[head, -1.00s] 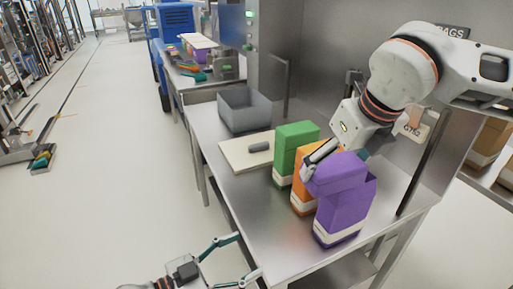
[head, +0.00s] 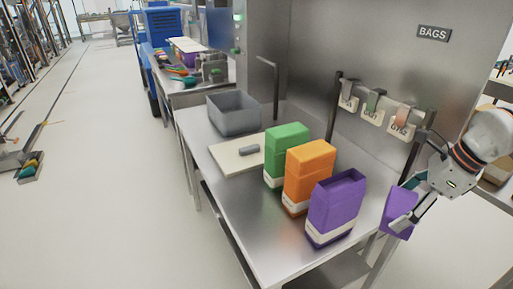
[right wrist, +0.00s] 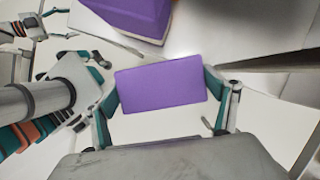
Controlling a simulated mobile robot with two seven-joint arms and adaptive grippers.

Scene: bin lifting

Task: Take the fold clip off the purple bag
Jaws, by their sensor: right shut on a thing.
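The purple bag (head: 335,208) stands upright at the near right of the steel table, its top open and bare. My right gripper (head: 411,203) is shut on the purple fold clip (head: 399,212), a flat boxy cap. It holds the clip in the air to the right of the bag, apart from it. In the right wrist view the clip (right wrist: 160,85) sits between the two teal fingers, and part of the bag (right wrist: 135,15) shows above. My left gripper (right wrist: 45,25) shows only in the right wrist view, at the upper left, with its fingers apart.
An orange bag (head: 309,170) and a green bag (head: 287,150) stand closed behind the purple one. Tags (head: 372,120) hang on a rack near my right arm.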

